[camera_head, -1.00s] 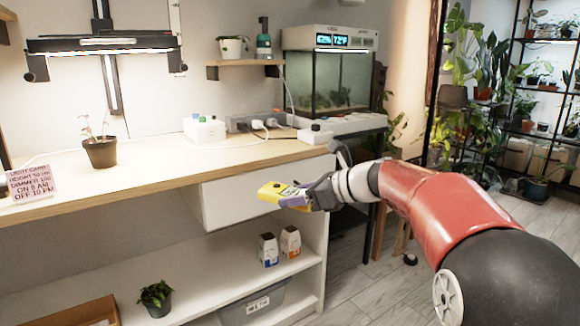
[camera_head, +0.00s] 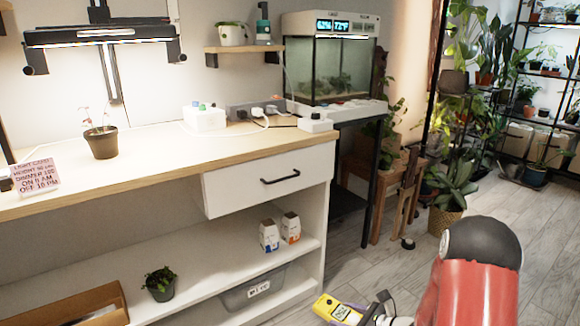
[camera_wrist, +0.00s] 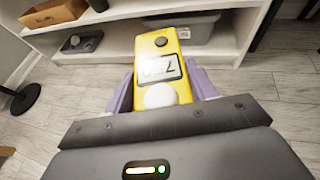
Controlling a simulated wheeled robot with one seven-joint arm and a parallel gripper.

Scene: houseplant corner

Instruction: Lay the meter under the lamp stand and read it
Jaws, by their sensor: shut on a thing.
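The yellow meter (camera_head: 338,310) is held in my gripper (camera_head: 372,312) low in front of the shelf unit, at the bottom of the head view. In the wrist view the meter (camera_wrist: 163,70) sits between the purple fingers of my gripper (camera_wrist: 160,92), its display facing the camera. The display shows digits that look upside down and partly washed out; I cannot read them surely. The lamp stand (camera_head: 98,35) is at the upper left, its lit bar above the wooden bench top (camera_head: 150,152). A small potted seedling (camera_head: 102,140) stands on the bench below the lamp.
A pink note card (camera_head: 35,177) stands at the bench's left. A white box (camera_head: 205,118) and a power strip (camera_head: 258,108) with plugs sit towards the back right. The drawer (camera_head: 268,180) is below the bench top. The bench middle is clear.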

